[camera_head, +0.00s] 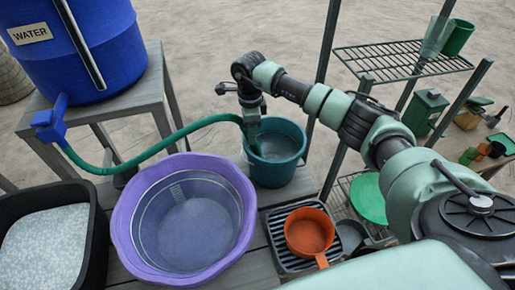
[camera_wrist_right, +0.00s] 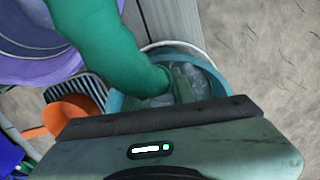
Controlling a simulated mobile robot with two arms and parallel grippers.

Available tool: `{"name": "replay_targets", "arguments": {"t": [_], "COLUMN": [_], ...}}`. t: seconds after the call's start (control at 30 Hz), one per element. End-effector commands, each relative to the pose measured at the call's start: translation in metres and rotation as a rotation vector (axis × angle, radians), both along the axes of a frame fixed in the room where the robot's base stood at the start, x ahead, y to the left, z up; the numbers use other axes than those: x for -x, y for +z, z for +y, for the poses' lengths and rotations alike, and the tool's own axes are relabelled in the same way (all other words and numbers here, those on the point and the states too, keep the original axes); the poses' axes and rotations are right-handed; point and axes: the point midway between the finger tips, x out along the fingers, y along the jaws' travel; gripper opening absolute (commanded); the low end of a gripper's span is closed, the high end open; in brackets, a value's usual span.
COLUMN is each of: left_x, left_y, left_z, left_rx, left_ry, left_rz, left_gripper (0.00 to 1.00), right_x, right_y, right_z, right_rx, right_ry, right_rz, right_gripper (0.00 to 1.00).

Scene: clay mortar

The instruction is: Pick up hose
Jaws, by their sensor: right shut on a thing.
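The green hose (camera_head: 150,153) runs from the blue tap (camera_head: 50,122) on the blue water barrel (camera_head: 75,45) across to the right. Its far end reaches my right gripper (camera_head: 251,122), which is shut on it above the teal bucket (camera_head: 276,153). In the right wrist view the hose (camera_wrist_right: 105,40) comes in large from the top left and ends near my gripper, over the bucket (camera_wrist_right: 117,101). The jaw contact is mostly hidden there. My left gripper is not in view.
A purple basin (camera_head: 128,215) stands left of the bucket, below the hose. A black tub (camera_head: 94,235) of pale pellets is at the lower left. An orange pan (camera_head: 309,232) sits on a dark rack. A wire shelf (camera_head: 385,62) is at the upper right.

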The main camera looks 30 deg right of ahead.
Motion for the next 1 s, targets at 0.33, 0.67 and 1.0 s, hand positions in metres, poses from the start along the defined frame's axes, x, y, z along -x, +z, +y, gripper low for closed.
{"name": "replay_targets", "arguments": {"t": [0.33,0.67,1.0], "left_x": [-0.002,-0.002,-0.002], "left_y": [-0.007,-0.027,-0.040], "left_z": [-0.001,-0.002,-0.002], "left_rx": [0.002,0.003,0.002], "left_ry": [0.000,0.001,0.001], "left_rz": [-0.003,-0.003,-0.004], "left_gripper": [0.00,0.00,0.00], "right_x": [-0.002,-0.002,-0.001], "right_y": [0.021,0.096,0.172], "right_z": [0.000,0.000,0.000], "right_rx": [-0.001,-0.001,0.000], "right_ry": [0.000,0.000,-0.001], "right_rz": [-0.005,-0.008,-0.005], "right_gripper": [0.00,0.00,0.00]}}
